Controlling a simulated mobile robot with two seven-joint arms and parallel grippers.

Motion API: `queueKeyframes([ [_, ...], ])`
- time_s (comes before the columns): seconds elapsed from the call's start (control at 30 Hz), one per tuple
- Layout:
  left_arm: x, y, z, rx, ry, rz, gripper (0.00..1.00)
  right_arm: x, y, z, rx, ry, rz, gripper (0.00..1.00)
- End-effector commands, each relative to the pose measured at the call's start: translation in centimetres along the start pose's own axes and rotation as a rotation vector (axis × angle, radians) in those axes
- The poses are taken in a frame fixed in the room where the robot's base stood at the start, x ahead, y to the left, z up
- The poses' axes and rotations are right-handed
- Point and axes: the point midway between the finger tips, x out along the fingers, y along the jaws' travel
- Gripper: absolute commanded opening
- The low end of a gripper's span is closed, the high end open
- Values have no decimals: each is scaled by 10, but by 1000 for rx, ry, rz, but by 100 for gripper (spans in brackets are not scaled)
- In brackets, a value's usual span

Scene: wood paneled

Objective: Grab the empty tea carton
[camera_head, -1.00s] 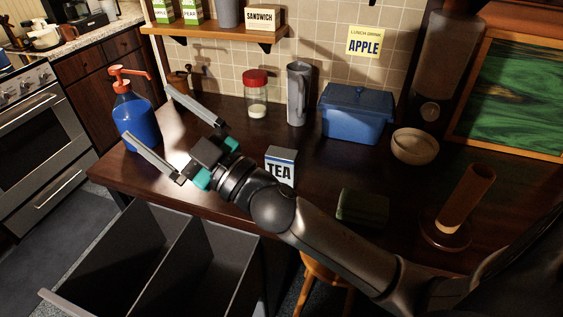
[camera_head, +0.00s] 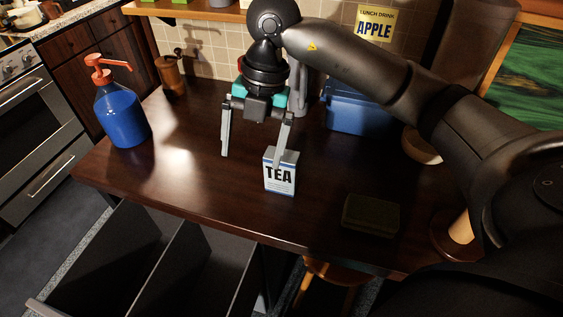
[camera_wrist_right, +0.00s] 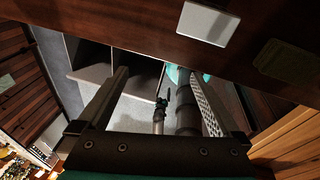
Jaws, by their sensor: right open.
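The tea carton (camera_head: 281,179) is a small white and blue-grey box marked TEA. It stands upright near the front edge of the dark wooden counter. In the right wrist view a pale box face, seemingly the carton (camera_wrist_right: 207,22), lies beyond the fingertips, up and right of the gap. My right gripper (camera_head: 251,162) is open, with its fingers pointing down and toward the front edge. One finger overlaps the carton's top left in the head view; contact cannot be told. The other finger is left of the carton. The gripper also shows in the wrist view (camera_wrist_right: 157,69). My left gripper is not in view.
A blue pump bottle (camera_head: 121,115) stands left on the counter (camera_head: 175,195). A dark green block (camera_head: 371,215) lies right of the carton. A blue box (camera_head: 350,112) is behind, partly hidden by my arm. Grey open bins (camera_head: 125,255) are below the front edge.

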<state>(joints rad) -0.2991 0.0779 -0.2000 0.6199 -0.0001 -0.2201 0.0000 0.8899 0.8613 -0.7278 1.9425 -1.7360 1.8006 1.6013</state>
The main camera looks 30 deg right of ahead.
Motion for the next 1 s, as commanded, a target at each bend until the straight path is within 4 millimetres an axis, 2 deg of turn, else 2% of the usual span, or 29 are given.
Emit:
queueKeyframes([
  [0.03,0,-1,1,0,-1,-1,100,-8,-11,12,40,-51,-49,100],
  [0.1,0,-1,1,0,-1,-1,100,-16,-24,25,88,-104,-105,100],
  [0.27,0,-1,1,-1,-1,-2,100,-21,-39,37,143,-157,-163,100],
  [0.37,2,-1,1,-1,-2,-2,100,-6,-44,40,148,-159,-170,100],
  [0.6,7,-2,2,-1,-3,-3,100,44,-52,47,145,-156,-169,100],
  [0.7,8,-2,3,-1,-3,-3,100,60,-54,49,144,-156,-167,100],
  [1.0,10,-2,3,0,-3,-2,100,82,-59,55,144,-157,-166,100],
])
